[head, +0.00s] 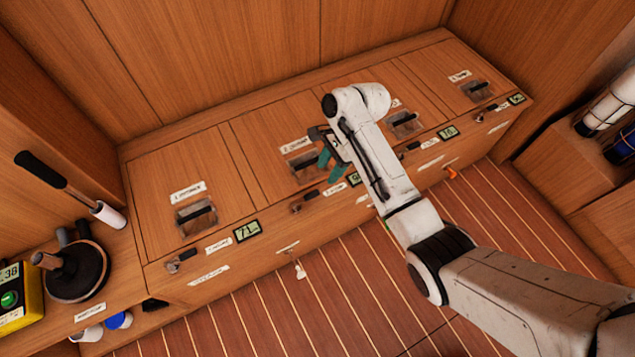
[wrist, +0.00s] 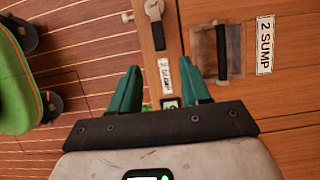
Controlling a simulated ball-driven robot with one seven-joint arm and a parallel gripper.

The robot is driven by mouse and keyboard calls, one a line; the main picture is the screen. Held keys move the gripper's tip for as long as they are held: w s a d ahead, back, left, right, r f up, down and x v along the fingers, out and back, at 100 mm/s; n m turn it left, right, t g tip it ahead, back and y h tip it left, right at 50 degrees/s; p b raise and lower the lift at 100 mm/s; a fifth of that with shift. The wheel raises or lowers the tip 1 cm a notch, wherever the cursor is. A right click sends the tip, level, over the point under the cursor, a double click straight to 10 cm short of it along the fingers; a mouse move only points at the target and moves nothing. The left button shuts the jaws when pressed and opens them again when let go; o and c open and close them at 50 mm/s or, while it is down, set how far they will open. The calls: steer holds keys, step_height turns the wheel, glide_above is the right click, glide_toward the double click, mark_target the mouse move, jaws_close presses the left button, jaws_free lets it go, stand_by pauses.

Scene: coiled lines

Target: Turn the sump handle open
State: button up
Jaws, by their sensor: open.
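The panel labelled "2 SUMP" (wrist: 264,45) has a black bar handle (wrist: 222,52) in a clear recessed cup, at the upper right in the wrist view. This handle (head: 304,163) also shows in the head view, just left of my gripper. A small metal lever (wrist: 155,12) sits on the front edge by a second small label; it also shows in the head view (head: 303,206). My gripper (wrist: 162,77) is open, with green fingers apart and nothing between them. In the head view my gripper (head: 330,166) is over the front part of the locker top, apart from the lever.
Similar panels stand left, with a recessed handle (head: 196,216), and right, with another handle (head: 404,123). A display reading 71 (head: 246,231) is on the front edge. The striped floor (head: 340,310) is open.

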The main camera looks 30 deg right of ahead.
mark_target(316, 192)
steer(key=b+x, duration=0.2)
steer(key=x, duration=0.6)
steer(key=shift+a+f+b, duration=0.1)
steer(key=shift+f+b, duration=0.05)
steer(key=shift+b, duration=0.2)
steer(key=shift+c, duration=0.3)
jaws_close()
